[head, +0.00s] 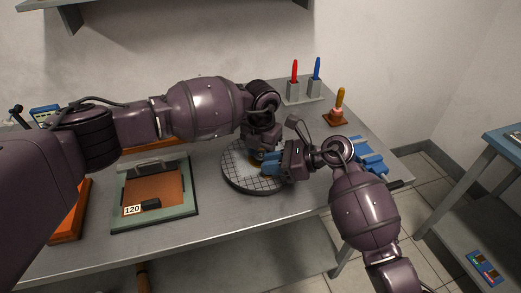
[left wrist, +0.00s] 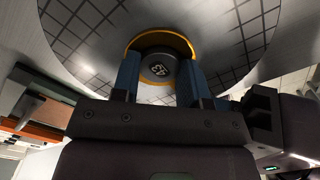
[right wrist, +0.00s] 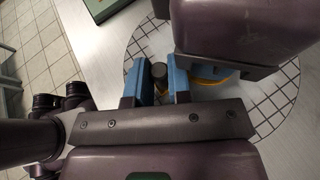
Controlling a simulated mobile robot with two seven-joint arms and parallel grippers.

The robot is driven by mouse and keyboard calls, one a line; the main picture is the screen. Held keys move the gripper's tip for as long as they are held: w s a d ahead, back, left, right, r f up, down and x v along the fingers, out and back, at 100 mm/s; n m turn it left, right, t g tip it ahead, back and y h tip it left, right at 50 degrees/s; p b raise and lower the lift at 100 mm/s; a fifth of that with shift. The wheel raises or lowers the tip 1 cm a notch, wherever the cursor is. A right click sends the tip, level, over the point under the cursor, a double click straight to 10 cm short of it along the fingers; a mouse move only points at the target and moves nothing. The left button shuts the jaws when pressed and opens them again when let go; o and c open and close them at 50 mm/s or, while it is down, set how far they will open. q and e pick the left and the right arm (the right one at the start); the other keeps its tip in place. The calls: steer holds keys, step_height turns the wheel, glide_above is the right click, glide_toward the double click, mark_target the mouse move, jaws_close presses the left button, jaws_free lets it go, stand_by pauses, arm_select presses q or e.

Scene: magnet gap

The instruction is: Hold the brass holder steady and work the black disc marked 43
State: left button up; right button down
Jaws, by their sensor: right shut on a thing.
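The round black disc marked 43 (left wrist: 158,69) sits inside the curved brass holder (left wrist: 160,38) in the left wrist view. My left gripper (left wrist: 158,85) is open, its blue fingers on either side of the disc; whether they touch it I cannot tell. The brass holder also shows in the right wrist view (right wrist: 222,77), partly hidden by my left gripper. My right gripper (right wrist: 158,85) is shut on a short dark post (right wrist: 159,73) beside the holder, seemingly its handle. In the head view my left gripper (head: 259,151) and right gripper (head: 271,163) meet over the holder and mostly hide it.
The holder stands on a round, grid-marked plate (head: 236,178) on the grey table. A green-framed tray (head: 188,208) with tag 120 lies to the left. Red and blue sticks (head: 294,72) in blocks, and a yellow-handled tool (head: 339,100), stand at the back right. Bare table lies in front.

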mark_target(261, 154)
arm_select(q)
steer(key=shift+o, duration=0.3)
steer(key=shift+f, duration=0.25)
arm_select(e)
steer(key=shift+s+a, duration=0.15)
arm_select(q)
step_height(261, 154, up, 13)
arm_select(e)
steer(key=shift+d+f, duration=0.15)
steer(key=shift+d, duration=0.05)
arm_select(q)
steer(key=shift+f, duration=0.1)
arm_select(e)
steer(key=c, duration=1)
jaws_free()
steer(key=shift+w, duration=0.2)
